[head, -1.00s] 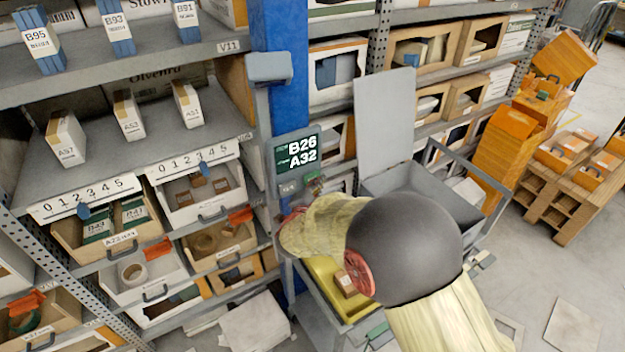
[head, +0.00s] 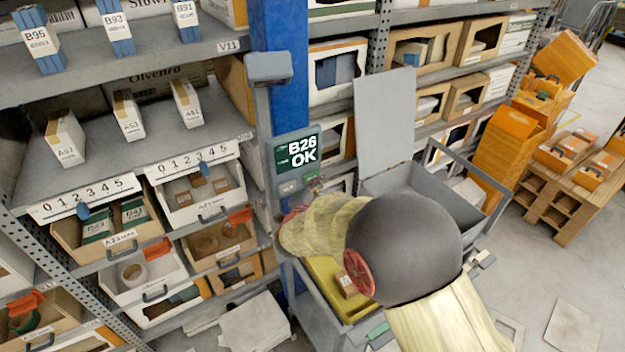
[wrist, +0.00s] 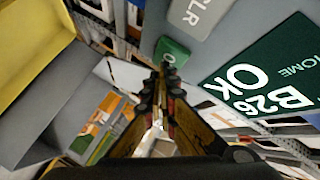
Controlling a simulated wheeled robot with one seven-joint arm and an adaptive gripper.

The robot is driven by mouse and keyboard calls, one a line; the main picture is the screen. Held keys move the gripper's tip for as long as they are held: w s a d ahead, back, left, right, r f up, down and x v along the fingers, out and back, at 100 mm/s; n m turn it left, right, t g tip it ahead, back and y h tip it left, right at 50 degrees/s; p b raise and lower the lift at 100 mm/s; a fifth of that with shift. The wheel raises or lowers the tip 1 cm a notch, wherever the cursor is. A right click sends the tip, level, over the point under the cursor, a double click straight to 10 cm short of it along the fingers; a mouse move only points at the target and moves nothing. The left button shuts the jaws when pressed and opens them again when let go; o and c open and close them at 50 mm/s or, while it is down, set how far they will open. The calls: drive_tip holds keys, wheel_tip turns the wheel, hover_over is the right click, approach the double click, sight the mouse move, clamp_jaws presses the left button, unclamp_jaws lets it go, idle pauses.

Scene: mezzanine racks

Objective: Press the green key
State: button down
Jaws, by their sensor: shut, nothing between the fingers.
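The green key (wrist: 172,50) sits on a grey panel beside the grey CLR key (wrist: 198,14). The dark green display (head: 297,152) above the keys reads B26 OK; it also shows in the wrist view (wrist: 262,85). My gripper (wrist: 165,72) is shut and empty, its fingertips at the lower edge of the green key in the wrist view. I cannot tell if they touch it. In the head view my wrist hides part of the gripper, and the fingertips are small just below the panel.
The panel is mounted by a blue rack post (head: 281,85). Shelves with bins and boxes stand left and behind. A grey cart with a yellow tote (head: 327,272) is below my arm. Orange crates (head: 507,145) stand on the right; the floor there is partly clear.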

drive_tip(key=shift+s+d, duration=0.4)
drive_tip(key=shift+s, duration=0.2)
drive_tip(key=shift+s+d, duration=0.1)
drive_tip(key=shift+s+d+b, duration=0.25)
drive_tip(key=shift+s+d, duration=0.45)
drive_tip(key=shift+s, duration=0.3)
drive_tip(key=shift+s+d+b, duration=0.2)
drive_tip(key=shift+s+d, duration=0.45)
drive_tip(key=shift+s, duration=0.35)
